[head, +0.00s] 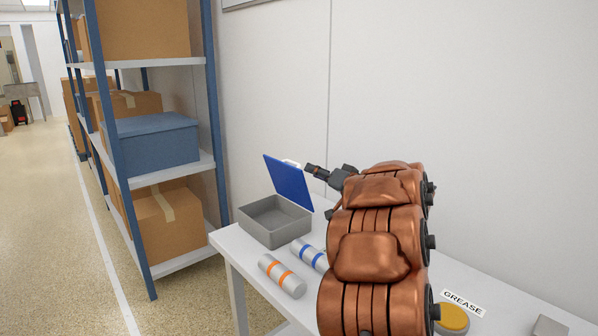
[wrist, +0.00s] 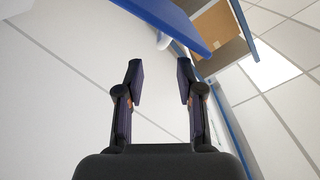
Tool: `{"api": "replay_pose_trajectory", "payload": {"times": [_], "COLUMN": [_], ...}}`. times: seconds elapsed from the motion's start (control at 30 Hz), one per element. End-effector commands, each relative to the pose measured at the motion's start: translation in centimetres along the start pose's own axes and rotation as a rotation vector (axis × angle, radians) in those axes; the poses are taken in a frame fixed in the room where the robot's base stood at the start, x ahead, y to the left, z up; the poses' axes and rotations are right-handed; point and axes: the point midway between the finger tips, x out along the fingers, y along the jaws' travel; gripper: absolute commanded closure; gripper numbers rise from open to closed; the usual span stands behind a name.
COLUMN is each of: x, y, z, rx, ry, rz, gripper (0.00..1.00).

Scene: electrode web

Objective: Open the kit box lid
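The grey kit box (head: 262,228) stands at the far left end of the white table. Its blue lid (head: 288,184) is up, tilted steeply above the box's far right side, and the box's inside shows. A white handle (head: 291,163) is at the lid's upper edge. My gripper (head: 314,170) is just right of the lid's upper part. In the wrist view my gripper (wrist: 160,70) is open, with nothing between the fingers. The lid (wrist: 172,18) and part of the white handle (wrist: 163,41) show beyond the fingertips, apart from them.
A silver cylinder with orange bands (head: 282,275) and one with blue bands (head: 309,255) lie in front of the box. A yellow-topped grease tin (head: 453,318) is at the right, by a GREASE label (head: 463,303). A shelf rack (head: 215,95) stands at the left; a wall is behind.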

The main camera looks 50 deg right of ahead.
Motion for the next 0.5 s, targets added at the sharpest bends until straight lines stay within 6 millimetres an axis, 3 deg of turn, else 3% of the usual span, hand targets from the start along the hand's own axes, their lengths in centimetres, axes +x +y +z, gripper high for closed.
{"api": "replay_pose_trajectory", "payload": {"times": [0.17,0.5], "x": [1.2,5.9], "y": [0.0,0.1], "z": [0.1,0.2], "rx": [0.001,0.0], "ry": [-0.002,-0.003], "rz": [-0.003,-0.002], "gripper": [0.63,0.63]}}
